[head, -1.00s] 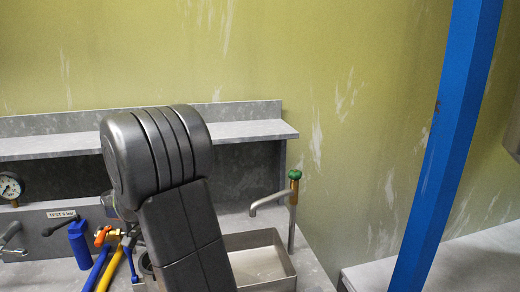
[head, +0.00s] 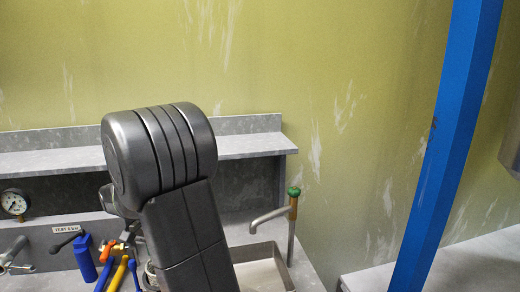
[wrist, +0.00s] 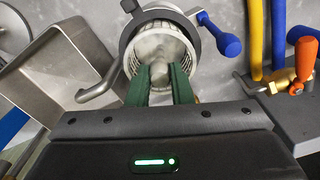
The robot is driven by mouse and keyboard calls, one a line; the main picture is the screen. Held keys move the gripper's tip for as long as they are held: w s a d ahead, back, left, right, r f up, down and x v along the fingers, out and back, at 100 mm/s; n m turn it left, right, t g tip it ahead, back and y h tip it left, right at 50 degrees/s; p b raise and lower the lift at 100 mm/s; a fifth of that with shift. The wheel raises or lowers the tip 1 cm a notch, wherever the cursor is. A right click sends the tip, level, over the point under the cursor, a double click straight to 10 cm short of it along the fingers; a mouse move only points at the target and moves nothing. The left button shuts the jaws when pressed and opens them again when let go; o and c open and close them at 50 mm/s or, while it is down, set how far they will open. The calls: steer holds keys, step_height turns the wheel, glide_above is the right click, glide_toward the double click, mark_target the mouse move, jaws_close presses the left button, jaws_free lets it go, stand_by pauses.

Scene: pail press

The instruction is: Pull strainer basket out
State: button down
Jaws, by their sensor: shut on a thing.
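In the wrist view my gripper (wrist: 159,76), with green fingers, is shut on the grey knob of the strainer basket (wrist: 158,44). The basket is a pale, ribbed round cup, seen at the mouth of a round metal housing (wrist: 142,14) with a dark ring. How much of the basket is inside the housing I cannot tell. A blue-handled lever (wrist: 220,36) sits at the housing's right side. In the head view my arm hides the gripper and the basket.
A metal sink (wrist: 60,60) lies left of the housing in the wrist view; a tap (head: 290,225) stands by it in the head view. A blue post (head: 447,150) stands at right.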

steer(key=shift+r+p, duration=2.1)
steer(key=shift+r, duration=0.85)
